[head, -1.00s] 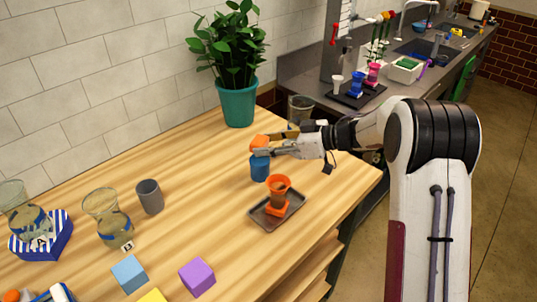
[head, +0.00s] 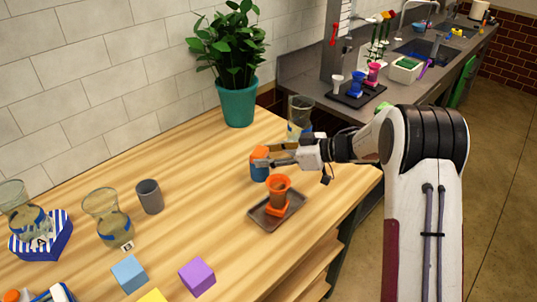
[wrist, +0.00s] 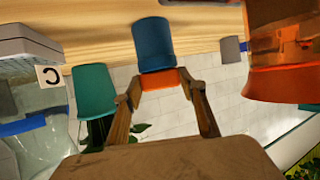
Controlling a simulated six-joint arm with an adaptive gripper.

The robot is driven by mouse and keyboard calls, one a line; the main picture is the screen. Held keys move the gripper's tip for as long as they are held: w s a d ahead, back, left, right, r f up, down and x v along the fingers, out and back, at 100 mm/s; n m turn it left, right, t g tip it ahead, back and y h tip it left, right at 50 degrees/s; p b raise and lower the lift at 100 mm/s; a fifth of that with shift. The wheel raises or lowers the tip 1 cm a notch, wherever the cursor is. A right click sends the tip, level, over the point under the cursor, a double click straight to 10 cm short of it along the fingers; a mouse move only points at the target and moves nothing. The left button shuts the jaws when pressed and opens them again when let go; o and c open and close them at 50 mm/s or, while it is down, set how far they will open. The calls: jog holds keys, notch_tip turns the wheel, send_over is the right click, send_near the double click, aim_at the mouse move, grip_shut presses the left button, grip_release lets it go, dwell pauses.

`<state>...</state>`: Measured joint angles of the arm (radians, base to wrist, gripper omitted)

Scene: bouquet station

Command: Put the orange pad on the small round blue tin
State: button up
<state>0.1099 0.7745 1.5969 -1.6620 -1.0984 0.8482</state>
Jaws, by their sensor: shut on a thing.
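The orange pad (head: 260,152) is in my gripper (head: 264,160), which is shut on it. The small round blue tin (head: 259,173) stands upright on the wooden table, directly under the pad. In the wrist view, which is turned over, the pad (wrist: 168,79) lies between the fingertips and against the end of the blue tin (wrist: 153,43), with no clear gap. My fingers hide part of the pad in the head view, so I cannot tell whether its weight rests on the tin.
An orange hourglass-shaped piece (head: 278,195) stands in a dark tray (head: 262,217) just in front of the tin. A glass vessel (head: 300,108) and a potted plant (head: 238,103) stand behind. A grey cup (head: 150,196) is to the left, with clear table between.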

jog(key=o, duration=1)
jog(key=shift+r, duration=0.15)
jog(key=v, duration=1.2)
